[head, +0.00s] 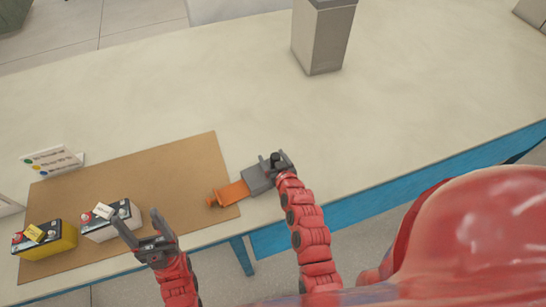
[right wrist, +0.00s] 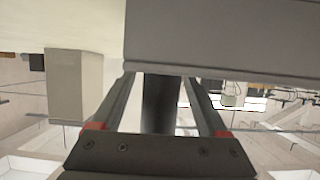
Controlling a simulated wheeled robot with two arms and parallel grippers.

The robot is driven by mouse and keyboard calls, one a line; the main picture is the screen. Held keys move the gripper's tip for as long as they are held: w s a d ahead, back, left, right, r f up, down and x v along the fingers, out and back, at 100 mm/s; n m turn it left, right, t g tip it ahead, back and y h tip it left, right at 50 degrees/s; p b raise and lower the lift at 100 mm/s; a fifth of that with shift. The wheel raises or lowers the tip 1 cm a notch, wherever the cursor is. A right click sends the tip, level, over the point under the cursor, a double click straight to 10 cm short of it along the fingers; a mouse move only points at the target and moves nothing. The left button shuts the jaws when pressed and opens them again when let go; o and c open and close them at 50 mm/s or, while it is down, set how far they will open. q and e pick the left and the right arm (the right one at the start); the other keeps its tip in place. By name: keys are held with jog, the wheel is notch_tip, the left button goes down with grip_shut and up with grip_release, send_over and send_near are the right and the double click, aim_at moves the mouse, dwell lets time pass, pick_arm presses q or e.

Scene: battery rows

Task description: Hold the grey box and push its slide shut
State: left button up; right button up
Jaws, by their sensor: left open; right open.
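The grey box (head: 257,180) lies on the table at the right edge of the brown mat. Its orange slide (head: 233,193) sticks out of the left end, with a narrower tab at the tip. My right gripper (head: 277,162) is open at the box's right end. In the right wrist view a grey surface, likely the box (right wrist: 225,40), fills the top right, just beyond the open fingers (right wrist: 160,85). Whether they touch it is unclear. My left gripper (head: 140,227) is open and empty, left of the slide and in front of the white battery.
A yellow battery (head: 45,242) and a white battery (head: 107,225) stand on the mat (head: 160,165). A sign (head: 53,161) stands behind them. A tall grey bin (head: 322,40) stands at the back. The table's right side is clear.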

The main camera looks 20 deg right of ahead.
jog(key=shift+s, duration=0.15)
jog(key=shift+r, duration=0.1)
jog(key=shift+c, duration=1.2)
grip_shut()
